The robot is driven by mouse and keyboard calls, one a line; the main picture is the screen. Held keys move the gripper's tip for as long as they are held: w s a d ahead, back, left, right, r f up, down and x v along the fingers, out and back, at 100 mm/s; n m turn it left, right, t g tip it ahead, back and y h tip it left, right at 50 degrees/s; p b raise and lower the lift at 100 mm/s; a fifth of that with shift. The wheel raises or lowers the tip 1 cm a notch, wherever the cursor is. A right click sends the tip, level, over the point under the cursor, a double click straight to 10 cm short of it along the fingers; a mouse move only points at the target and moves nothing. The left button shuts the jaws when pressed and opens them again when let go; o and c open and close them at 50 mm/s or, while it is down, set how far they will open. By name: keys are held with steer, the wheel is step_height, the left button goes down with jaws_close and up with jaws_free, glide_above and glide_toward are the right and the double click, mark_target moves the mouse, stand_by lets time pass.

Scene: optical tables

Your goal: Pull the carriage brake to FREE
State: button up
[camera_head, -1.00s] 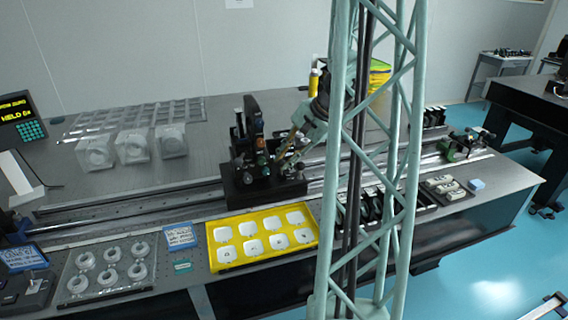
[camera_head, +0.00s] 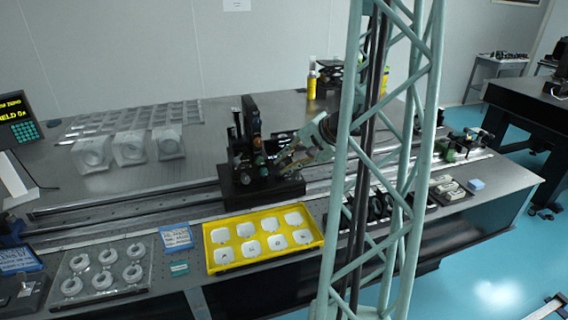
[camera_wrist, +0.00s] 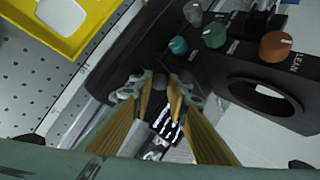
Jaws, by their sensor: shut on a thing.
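The black carriage (camera_head: 250,170) stands on the long rail of the optical table. My gripper (camera_head: 284,163) reaches down to its right side from the right. In the wrist view my gripper (camera_wrist: 160,82) has its two orange-padded fingers closed low beside the carriage body. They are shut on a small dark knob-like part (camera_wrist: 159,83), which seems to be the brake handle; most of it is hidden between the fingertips. Teal, green and orange knobs (camera_wrist: 274,46) sit on the carriage near a LEAN label. I cannot read any FREE mark.
A yellow tray (camera_head: 210,262) with white pieces lies in front of the rail. Clear ring-shaped blocks (camera_head: 130,150) stand behind it at left. A dark round opening (camera_wrist: 262,97) in the carriage is right of the fingers. Black parts in a rack stand front right, partly behind my column.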

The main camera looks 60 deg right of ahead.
steer(key=shift+s+a+f+n+t+h, duration=0.25)
steer(key=shift+s+a+t+h, duration=0.1)
steer(key=shift+t, duration=0.2)
steer(key=shift+s+a+f+n+t+h, duration=0.2)
steer(key=shift+s+t+h, duration=0.15)
steer(key=shift+t, duration=0.2)
steer(key=shift+s+a+f+t, duration=0.1)
steer(key=shift+a+f+t, duration=0.05)
steer(key=shift+t, duration=0.15)
steer(key=o, duration=0.8)
steer(key=shift+o, duration=0.2)
steer(key=shift+s, duration=0.15)
steer(key=v, duration=1.1)
steer(key=shift+s+a+r, duration=0.15)
steer(key=shift+s+r, duration=0.05)
steer(key=shift+r, duration=0.05)
stand_by(0.8)
